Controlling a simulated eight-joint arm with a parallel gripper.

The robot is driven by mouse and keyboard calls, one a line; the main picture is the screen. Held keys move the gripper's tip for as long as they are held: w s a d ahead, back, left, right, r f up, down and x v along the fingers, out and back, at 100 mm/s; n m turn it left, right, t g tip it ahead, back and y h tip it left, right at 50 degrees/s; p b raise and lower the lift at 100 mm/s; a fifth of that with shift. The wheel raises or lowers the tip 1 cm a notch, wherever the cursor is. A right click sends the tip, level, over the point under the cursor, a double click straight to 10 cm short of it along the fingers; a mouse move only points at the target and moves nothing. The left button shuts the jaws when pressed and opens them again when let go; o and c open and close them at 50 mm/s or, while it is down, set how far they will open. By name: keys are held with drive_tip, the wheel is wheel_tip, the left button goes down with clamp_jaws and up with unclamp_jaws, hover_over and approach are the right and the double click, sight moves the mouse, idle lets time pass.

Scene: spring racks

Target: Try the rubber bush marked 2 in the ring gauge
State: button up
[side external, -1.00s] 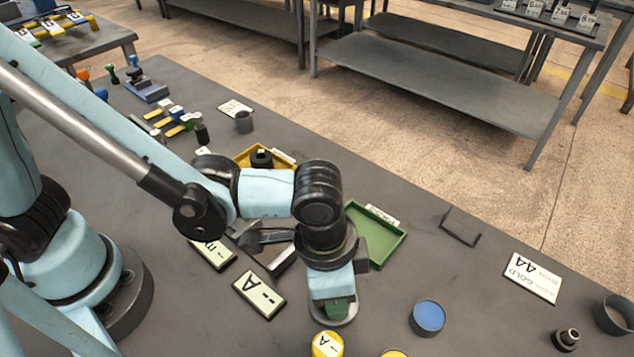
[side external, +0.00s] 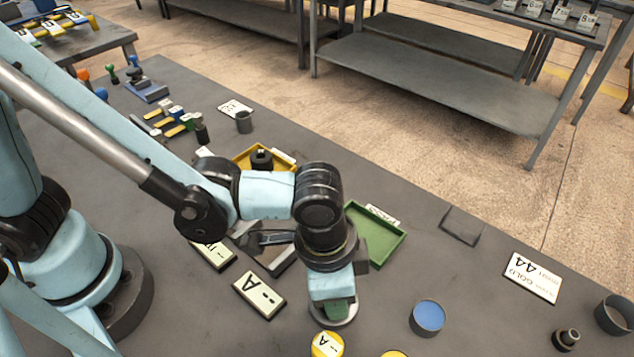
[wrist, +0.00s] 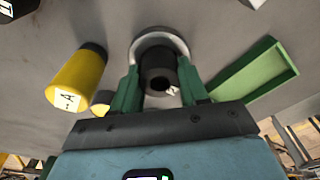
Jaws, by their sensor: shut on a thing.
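My gripper (wrist: 160,88) has its green fingers shut on a black rubber bush (wrist: 157,70) with a dark bore. A small white mark shows on the bush's edge, too small to read surely. The pale metal ring gauge (wrist: 160,36) lies directly beyond the bush, its rim curving round it in the wrist view. I cannot tell whether the bush is inside the ring or just above it. In the side view my gripper (side external: 335,308) is over the ring gauge (side external: 350,317), which shows only partly; the bush is hidden there.
A yellow cylinder (wrist: 77,82) marked A stands beside the ring. A green tray (side external: 378,237) lies behind my gripper, and a yellow tray (side external: 243,158) holds another black part (side external: 261,158). A blue-topped tin (side external: 428,316) stands right, with clear bench around it.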

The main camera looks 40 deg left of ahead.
drive_tip(key=shift+f, duration=0.25)
drive_tip(key=o, duration=1.1)
drive_tip(key=shift+o, duration=0.2)
wheel_tip(320, 180, up, 12)
drive_tip(key=s+a, duration=0.1)
idle(0.4)
drive_tip(key=w+a+n+t, duration=0.2)
drive_tip(key=a+n, duration=0.1)
drive_tip(key=a, duration=0.5)
drive_tip(key=w+a+n+t, duration=0.2)
drive_tip(key=a+n, duration=0.1)
drive_tip(key=a, duration=0.6)
drive_tip(key=w+a+n+t+y, duration=0.1)
drive_tip(key=w+a+n+t, duration=0.1)
drive_tip(key=a, duration=0.7)
drive_tip(key=shift+w+r+n, duration=0.15)
drive_tip(key=shift+w+n, duration=0.1)
drive_tip(key=shift+n, duration=0.25)
